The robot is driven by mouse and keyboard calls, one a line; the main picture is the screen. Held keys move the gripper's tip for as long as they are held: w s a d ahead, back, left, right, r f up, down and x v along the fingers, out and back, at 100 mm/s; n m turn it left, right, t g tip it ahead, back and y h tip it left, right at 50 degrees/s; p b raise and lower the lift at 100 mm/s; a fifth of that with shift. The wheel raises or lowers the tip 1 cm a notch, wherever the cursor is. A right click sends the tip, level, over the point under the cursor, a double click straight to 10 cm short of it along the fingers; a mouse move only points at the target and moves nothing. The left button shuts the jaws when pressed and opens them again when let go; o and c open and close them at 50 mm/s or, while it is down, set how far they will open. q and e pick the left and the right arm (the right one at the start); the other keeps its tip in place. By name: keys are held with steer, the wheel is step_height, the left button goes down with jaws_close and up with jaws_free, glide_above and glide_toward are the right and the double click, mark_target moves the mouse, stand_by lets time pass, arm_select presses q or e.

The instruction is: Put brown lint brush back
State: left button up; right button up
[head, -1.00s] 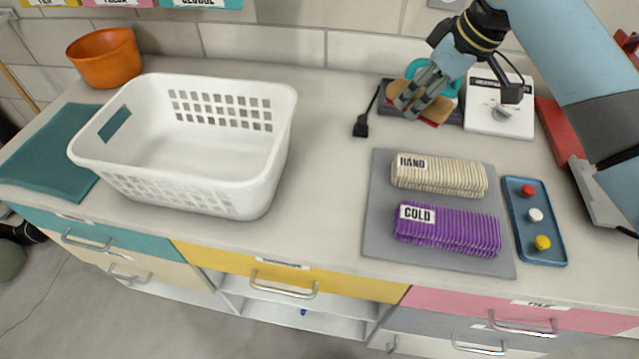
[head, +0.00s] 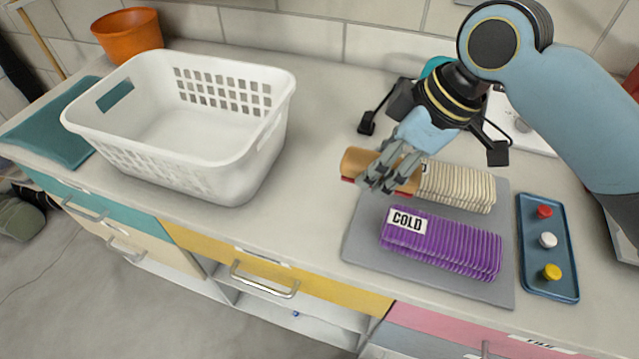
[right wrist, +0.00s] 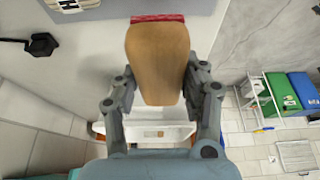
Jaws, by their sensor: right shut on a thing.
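The brown lint brush (head: 360,162) has a tan wooden body and a red strip along its lower edge. My right gripper (head: 382,177) is shut on it and holds it above the counter, in front of the left end of the cream striped cloth stack. In the right wrist view the brush (right wrist: 158,62) sits between the fingers of my right gripper (right wrist: 160,92), with its red strip at the top. My left gripper is not in view.
A white basket (head: 250,150) stands left of the brush. The grey mat (head: 365,245) bears the cream (head: 460,187) and purple (head: 445,243) cloth stacks. A blue tray (head: 550,285) with coloured knobs lies right. Counter between basket and mat is clear.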

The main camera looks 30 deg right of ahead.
glide_above(316, 184)
steer(key=s+d, duration=0.1)
steer(key=f, duration=0.6)
steer(key=shift+s+f+p, duration=0.2)
steer(key=shift+f+p, duration=0.1)
steer(key=shift+f, duration=0.1)
steer(key=shift+w+f, duration=0.15)
steer(key=shift+f, duration=0.05)
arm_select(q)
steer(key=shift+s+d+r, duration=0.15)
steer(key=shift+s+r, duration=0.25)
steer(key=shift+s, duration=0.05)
arm_select(e)
steer(key=shift+f, duration=1.95)
steer(key=shift+f, duration=0.15)
steer(key=o, duration=1)
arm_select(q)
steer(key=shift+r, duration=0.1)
arm_select(e)
steer(key=v, duration=1.2)
steer(key=shift+a, duration=0.1)
